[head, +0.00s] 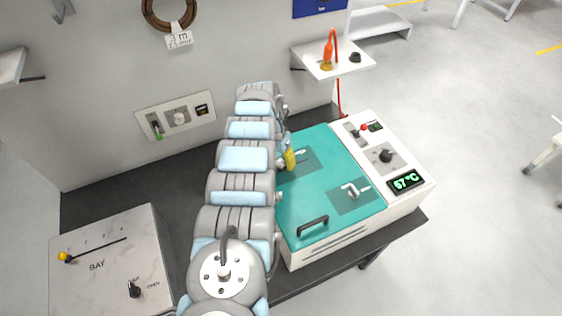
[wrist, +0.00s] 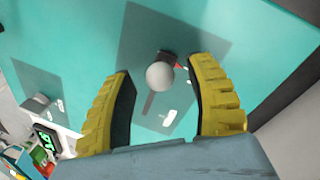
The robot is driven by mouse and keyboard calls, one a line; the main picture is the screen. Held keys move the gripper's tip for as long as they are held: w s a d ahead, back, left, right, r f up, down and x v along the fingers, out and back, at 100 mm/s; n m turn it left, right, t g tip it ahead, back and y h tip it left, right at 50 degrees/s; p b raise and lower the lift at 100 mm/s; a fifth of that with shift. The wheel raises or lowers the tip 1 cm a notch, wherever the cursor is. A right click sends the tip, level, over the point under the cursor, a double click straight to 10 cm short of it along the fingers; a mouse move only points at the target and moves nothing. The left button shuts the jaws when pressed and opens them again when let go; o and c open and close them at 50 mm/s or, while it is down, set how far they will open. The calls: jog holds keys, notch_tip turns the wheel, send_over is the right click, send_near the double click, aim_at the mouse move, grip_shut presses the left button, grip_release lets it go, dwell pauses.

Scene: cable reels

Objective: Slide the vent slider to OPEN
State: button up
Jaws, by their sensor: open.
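The vent slider appears to be the grey ball knob (wrist: 160,76) on a dark panel (wrist: 130,40) set in the teal lid. It sits at the upper end of a short dark slot in the wrist view. A white label lies beside the slot's lower part and a small red mark beside the knob; I cannot read either. My gripper (head: 289,156) is open over the lid's far left part. In the wrist view its two yellow fingers stand on either side of the knob, with visible gaps. In the head view my arm and fingers hide the knob.
The teal lid (head: 312,200) also carries a latch handle (head: 353,190) and a black bar handle (head: 312,225). The white control strip shows a 67 °C display (head: 406,181). A BAY box (head: 110,255) stands at the lower left. A wall panel (head: 175,115) is behind my arm.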

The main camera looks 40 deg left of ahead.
jog(key=shift+f, duration=0.2)
grip_shut()
dwell(0.3)
